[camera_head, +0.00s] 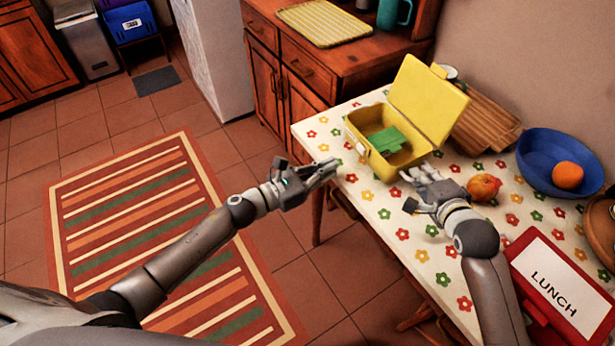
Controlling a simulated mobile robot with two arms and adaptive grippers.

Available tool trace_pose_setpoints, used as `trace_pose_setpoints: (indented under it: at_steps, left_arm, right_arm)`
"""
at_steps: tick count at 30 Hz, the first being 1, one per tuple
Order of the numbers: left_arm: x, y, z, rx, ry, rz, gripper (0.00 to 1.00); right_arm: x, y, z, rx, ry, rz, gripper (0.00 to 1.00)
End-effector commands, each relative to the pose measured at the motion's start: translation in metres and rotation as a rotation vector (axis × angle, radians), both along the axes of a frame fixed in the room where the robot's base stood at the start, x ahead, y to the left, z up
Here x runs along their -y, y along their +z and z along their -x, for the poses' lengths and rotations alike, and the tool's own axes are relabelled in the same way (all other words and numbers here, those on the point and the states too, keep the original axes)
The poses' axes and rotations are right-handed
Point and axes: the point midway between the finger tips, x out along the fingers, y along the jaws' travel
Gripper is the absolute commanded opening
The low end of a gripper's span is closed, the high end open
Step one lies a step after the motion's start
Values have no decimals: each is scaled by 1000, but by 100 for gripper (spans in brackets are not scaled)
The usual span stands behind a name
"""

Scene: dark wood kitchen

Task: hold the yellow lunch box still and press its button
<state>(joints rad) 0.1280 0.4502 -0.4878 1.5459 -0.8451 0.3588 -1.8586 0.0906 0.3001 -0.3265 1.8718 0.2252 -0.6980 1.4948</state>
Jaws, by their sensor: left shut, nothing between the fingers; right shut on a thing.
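The yellow lunch box (382,168) stands on the flowered tablecloth with its lid (428,98) raised and tilted back. A green block-like thing (386,140) lies inside it. My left gripper (332,166) is shut and empty, in front of and to the left of the box, by the table's edge and apart from the box. My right gripper (408,174) is shut on the yellow lunch box at its right front corner.
Right of my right gripper are a red-orange fruit (484,187), a blue bowl (535,170) with an orange (567,175), and a red LUNCH box (561,290). Wooden boards (487,122) lie behind the lid. Tablecloth (375,222) in front of the box is clear.

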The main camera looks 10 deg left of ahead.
Motion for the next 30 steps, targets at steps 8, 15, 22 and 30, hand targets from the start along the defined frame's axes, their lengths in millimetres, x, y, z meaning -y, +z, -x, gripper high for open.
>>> trace_pose_setpoints:
  at_steps: [8, 15, 22, 30]
  left_arm:
    - [-32, 0, 33, -2, 1, 1, 0]
    - [-40, 1, 41, -1, 0, 1, 0]
    - [-41, 1, 41, -1, 1, 1, 0]
    - [-41, 1, 41, -1, 1, 1, 0]
  right_arm:
    - [1, -3, 1, -7, -1, 3, 0]
    - [2, -3, 0, -6, -3, 5, 0]
    - [3, -3, 0, -6, -4, 5, 0]
    - [3, -2, 0, -5, -4, 6, 0]
